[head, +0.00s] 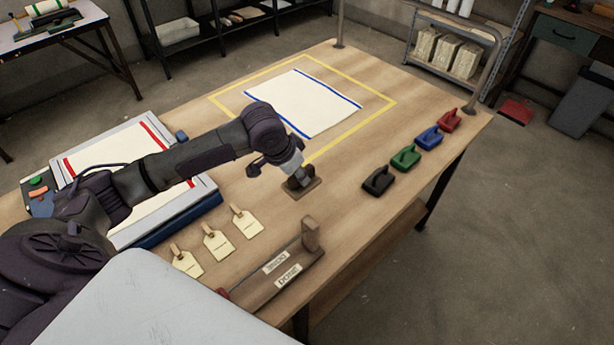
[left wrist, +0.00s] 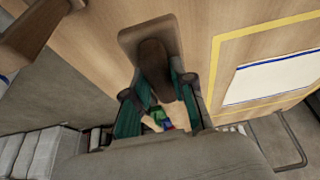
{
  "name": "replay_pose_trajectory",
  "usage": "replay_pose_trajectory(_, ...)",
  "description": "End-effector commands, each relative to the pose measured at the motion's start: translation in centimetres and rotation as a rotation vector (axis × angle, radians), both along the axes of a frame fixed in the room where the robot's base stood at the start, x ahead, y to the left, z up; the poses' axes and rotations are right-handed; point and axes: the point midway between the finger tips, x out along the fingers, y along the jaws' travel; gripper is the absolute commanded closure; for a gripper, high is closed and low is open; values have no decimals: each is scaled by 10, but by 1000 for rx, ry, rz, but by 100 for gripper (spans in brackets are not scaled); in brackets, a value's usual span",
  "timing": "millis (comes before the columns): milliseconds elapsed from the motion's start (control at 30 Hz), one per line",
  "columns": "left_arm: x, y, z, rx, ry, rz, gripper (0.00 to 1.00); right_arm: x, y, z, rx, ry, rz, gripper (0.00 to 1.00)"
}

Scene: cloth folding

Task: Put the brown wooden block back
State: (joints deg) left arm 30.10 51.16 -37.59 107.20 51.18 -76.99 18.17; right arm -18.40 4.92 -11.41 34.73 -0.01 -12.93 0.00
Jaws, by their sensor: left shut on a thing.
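The brown wooden block (head: 312,187) has a flat base and an upright handle. It is right of the middle of the head view, below my left gripper (head: 299,177). In the left wrist view the block's base (left wrist: 130,38) shows at the top, and its handle (left wrist: 155,62) sits between the two fingers of my left gripper (left wrist: 160,98). The gripper is shut on the handle. The base is at or close to the tabletop; I cannot tell if it touches. My right gripper is not in view.
A white cloth with blue edges (head: 303,102) lies inside a yellow outline. Black (head: 378,181), green (head: 405,157), blue (head: 429,138) and red (head: 449,121) handled blocks line the right side. Several tags (head: 216,243) and a labelled wooden piece (head: 270,278) lie near the front. A red-striped cloth (head: 110,150) is at left.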

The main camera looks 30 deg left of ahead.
Motion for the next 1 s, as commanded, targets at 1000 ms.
replay_pose_trajectory(1000, 67, 12, -80, 0, -2, -2, 100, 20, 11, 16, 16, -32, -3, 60)
